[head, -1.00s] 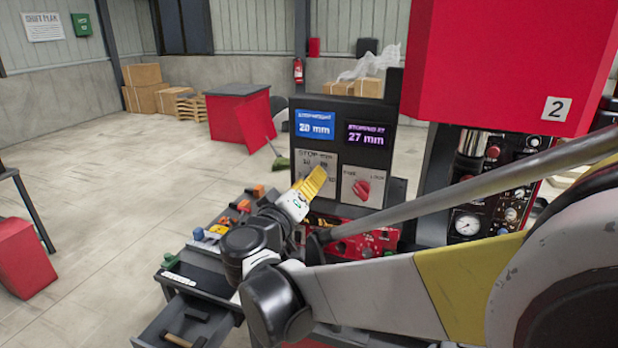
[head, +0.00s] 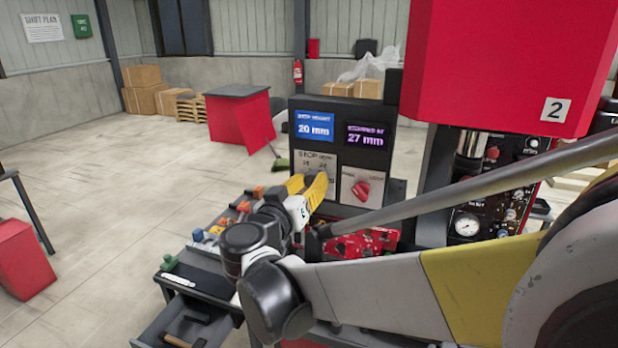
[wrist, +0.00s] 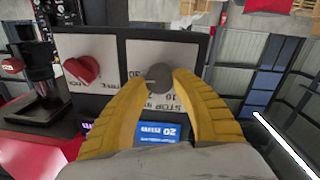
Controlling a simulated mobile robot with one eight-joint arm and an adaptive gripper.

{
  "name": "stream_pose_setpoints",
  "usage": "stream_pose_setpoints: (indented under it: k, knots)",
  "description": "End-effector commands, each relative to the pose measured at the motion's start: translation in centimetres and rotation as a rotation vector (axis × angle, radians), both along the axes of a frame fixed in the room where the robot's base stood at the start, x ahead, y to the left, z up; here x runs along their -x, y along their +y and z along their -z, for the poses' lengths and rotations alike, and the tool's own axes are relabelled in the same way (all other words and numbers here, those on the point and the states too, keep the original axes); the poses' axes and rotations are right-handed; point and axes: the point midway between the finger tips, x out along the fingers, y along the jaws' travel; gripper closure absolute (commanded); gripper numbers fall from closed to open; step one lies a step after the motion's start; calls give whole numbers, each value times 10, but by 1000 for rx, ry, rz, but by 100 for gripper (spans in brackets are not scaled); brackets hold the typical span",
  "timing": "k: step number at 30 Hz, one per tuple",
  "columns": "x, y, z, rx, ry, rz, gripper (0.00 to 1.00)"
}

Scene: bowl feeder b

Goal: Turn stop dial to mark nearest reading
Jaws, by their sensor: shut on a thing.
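The stop dial (wrist: 160,75) is a grey round knob on a pale plate marked STOP, with numbers around it. In the wrist view, my gripper (wrist: 160,82) has a yellow finger on each side of the dial and is shut on it. In the head view, my gripper (head: 309,184) covers the dial, and only the upper part of the STOP plate (head: 316,158) shows. The dial's pointer cannot be made out. A blue display (head: 315,126) reads 20 mm, and a purple display (head: 366,136) reads "stopped at 27 mm".
Right of the dial is a red knob (head: 361,190) on a FREE/LOCK plate. A red panel with knobs (head: 360,245) lies below. A large red housing (head: 500,70) marked 2 stands at the right. Coloured parts (head: 240,207) sit on the bench left of my gripper.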

Motion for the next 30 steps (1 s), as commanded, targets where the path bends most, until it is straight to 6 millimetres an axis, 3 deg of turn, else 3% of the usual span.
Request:
stream_pose_setpoints:
  k: [9, 10, 12, 23, 30]
  knots:
    - [-1, 0, -1, 1, -2, -1, 99]
    - [-1, 0, -1, 1, -2, -1, 66]
    - [0, 0, -1, 1, -2, -1, 44]
    - [3, 2, 0, 0, -1, -1, 44]
    - [40, 19, 0, 0, -1, -5, 44]
